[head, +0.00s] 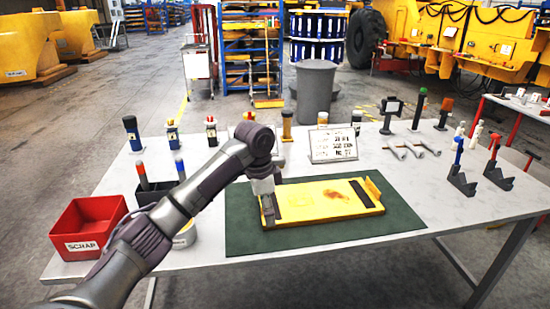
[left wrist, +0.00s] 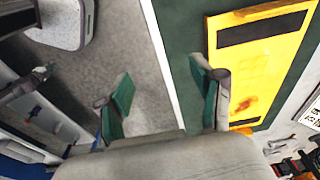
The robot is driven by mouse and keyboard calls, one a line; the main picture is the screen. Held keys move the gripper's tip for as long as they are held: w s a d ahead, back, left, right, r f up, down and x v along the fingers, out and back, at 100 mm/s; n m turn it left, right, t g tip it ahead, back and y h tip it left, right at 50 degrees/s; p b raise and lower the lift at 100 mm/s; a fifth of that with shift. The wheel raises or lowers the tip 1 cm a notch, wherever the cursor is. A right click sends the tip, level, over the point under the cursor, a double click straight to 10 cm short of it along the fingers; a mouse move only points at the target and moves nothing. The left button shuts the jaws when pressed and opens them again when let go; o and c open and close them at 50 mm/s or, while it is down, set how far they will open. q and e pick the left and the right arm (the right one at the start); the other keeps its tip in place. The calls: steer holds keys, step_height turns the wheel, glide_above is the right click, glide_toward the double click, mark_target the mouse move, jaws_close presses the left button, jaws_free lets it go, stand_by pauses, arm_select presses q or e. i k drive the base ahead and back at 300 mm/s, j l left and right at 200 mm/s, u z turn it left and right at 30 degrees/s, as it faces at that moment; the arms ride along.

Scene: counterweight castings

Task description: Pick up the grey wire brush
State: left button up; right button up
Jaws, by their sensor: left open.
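I cannot make out a wire brush for certain. Several grey, elongated items (head: 400,150) lie at the back right of the table, too small to identify. My left gripper (head: 268,212) points down at the left end of a yellow plate-like casting (head: 325,198) with dark strips and a rusty brown patch. In the left wrist view its green-padded fingers (left wrist: 162,90) are apart with nothing between them. The casting (left wrist: 262,75) shows to their right there. My right gripper is not in view.
The casting lies on a green mat (head: 240,238). A red scrap bin (head: 88,232) and a dark holder with coloured handles stand left. A sign (head: 333,145), bottles and dark stands (head: 461,184) line the back and right. The table's front right is clear.

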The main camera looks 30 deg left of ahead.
mark_target(280, 160)
steer(key=i+j, duration=0.55)
steer(key=i, duration=0.15)
steer(key=i+j, duration=0.55)
steer(key=i, duration=0.15)
